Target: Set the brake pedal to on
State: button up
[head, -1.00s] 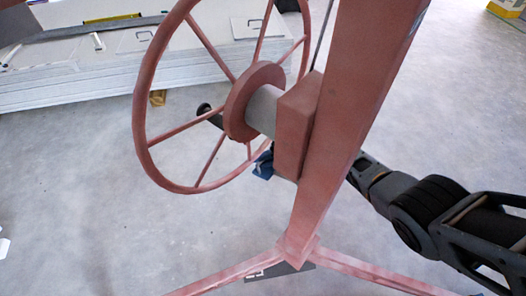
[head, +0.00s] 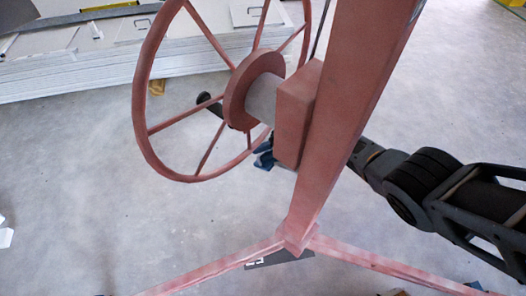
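The red panel lift post (head: 350,120) leans through the middle of the head view, with its spoked wheel (head: 146,60) on the left and a red box (head: 299,115) between wheel and post. A small dark blue part (head: 264,155) shows just below the box, behind the wheel rim. I cannot tell if it is the brake pedal or the tip of my gripper. My arm comes from the right and passes behind the post, which hides its end. No brake pedal can be clearly made out, so its setting cannot be told.
A dark crank handle (head: 210,104) sits by the wheel. Red legs (head: 215,279) spread from the foot of the post, with a dark plate (head: 281,258) behind them. A stack of pale panels (head: 60,76) lies at the back left. The grey floor is open around the lift.

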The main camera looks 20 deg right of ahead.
jog(key=p+v, duration=0.4)
jog(key=v, duration=0.2)
jog(key=shift+d+r, duration=0.1)
jog(key=shift+r, duration=0.15)
jog(key=shift+s+d+r+p, duration=0.3)
jog(key=shift+d+p, duration=0.1)
jog(key=shift+d, duration=0.15)
